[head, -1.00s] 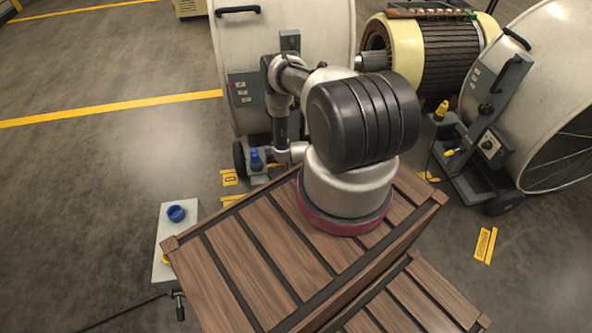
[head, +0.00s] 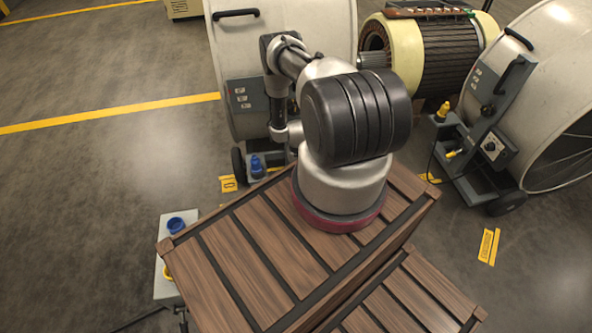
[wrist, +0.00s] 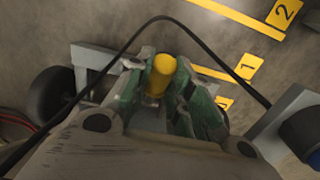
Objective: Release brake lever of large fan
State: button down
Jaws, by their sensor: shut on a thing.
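The large fan (head: 300,15) is a pale drum on a grey stand, behind my arm in the head view. The stand carries a grey switch box (head: 247,103) and a blue plug (head: 257,165). In the wrist view my gripper (wrist: 160,82) is shut on a yellow cylindrical grip, which looks like the brake lever handle (wrist: 161,72). The grip's top shows between the greenish fingers; its lower part and pivot are hidden. In the head view my arm hides the gripper and lever.
A second fan (head: 535,75) with a yellow plug (head: 443,110) stands at right, a motor rotor (head: 433,50) between the fans.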

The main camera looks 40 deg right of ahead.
dwell(0.3)
jog(key=c, duration=1.3)
grip_release()
jog(key=shift+o, duration=0.2)
jog(key=shift+s, duration=0.1)
